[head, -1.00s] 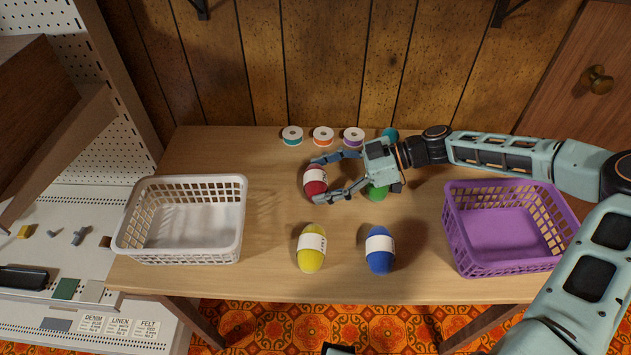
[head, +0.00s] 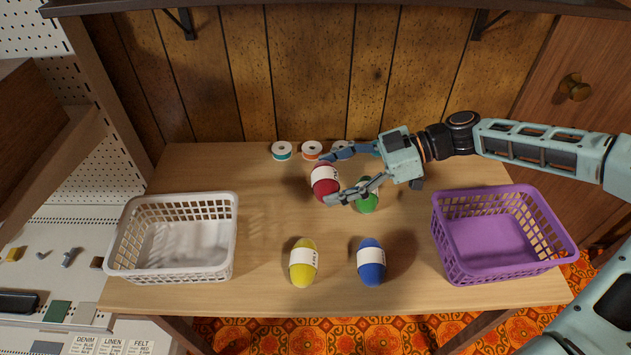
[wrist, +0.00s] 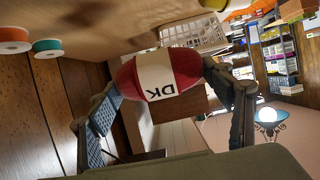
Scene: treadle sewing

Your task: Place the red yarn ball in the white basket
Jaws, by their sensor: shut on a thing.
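The red yarn ball (head: 325,181) with a white label is between the fingers of my gripper (head: 341,178), which is shut on it. In the wrist view the red yarn ball (wrist: 181,70) sits between both fingertips, its label reading "DK". It looks raised above the table in the head view. The white basket (head: 228,240) stands at the left of the table and looks empty. It also shows in the wrist view (wrist: 190,32), beyond the ball. My gripper is to the right of and behind the basket.
A yellow yarn ball (head: 303,275) and a blue one (head: 371,272) stand at the front. A green one (head: 367,203) is partly hidden behind my gripper. A purple basket (head: 505,270) is at the right. Several spools, including a teal one (head: 282,150), line the back edge.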

